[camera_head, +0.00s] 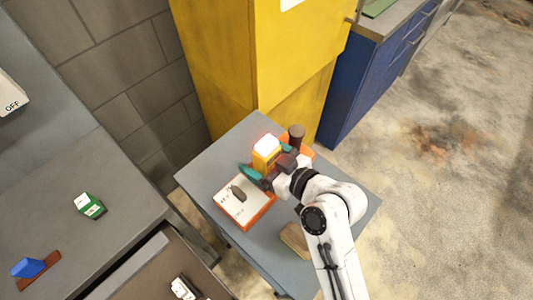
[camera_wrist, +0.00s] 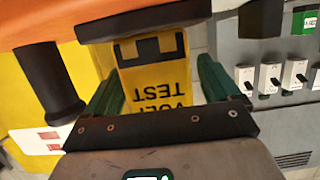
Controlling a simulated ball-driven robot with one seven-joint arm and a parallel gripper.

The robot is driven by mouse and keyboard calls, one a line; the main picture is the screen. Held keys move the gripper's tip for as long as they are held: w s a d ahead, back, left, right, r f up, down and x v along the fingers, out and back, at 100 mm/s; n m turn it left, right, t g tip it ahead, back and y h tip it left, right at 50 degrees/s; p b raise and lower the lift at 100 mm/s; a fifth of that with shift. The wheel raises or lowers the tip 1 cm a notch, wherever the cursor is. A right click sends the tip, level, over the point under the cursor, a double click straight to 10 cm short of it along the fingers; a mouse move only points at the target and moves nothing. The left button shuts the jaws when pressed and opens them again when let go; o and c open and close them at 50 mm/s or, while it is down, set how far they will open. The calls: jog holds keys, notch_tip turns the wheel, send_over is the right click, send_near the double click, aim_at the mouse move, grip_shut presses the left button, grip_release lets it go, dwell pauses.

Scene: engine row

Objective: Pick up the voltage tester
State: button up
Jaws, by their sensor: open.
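The voltage tester (camera_head: 267,150) is a yellow block with a bright, glowing top, upright on the small grey table (camera_head: 215,170). In the wrist view the yellow tester (camera_wrist: 158,82) shows upside-down "VOLT TEST" lettering and a dark part above it. My gripper (camera_head: 267,162) is at the tester, its teal fingers apart on either side. In the wrist view the open fingers (camera_wrist: 160,90) flank the yellow face. Whether they touch it cannot be told. The tester's lower part is hidden by my gripper in the head view.
An orange-edged white panel (camera_head: 240,212) with a dark piece lies just in front. A dark cylinder (camera_head: 297,133) stands close behind right. A yellow cabinet (camera_head: 250,50) rises behind the table. A grey bench (camera_head: 60,200) holds green and blue items at left.

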jog(key=shift+w+a+f, duration=0.15)
jog(key=shift+w+a, duration=0.1)
jog(key=shift+a, duration=0.1)
jog(key=c, duration=1.3)
jog(key=shift+r, duration=0.2)
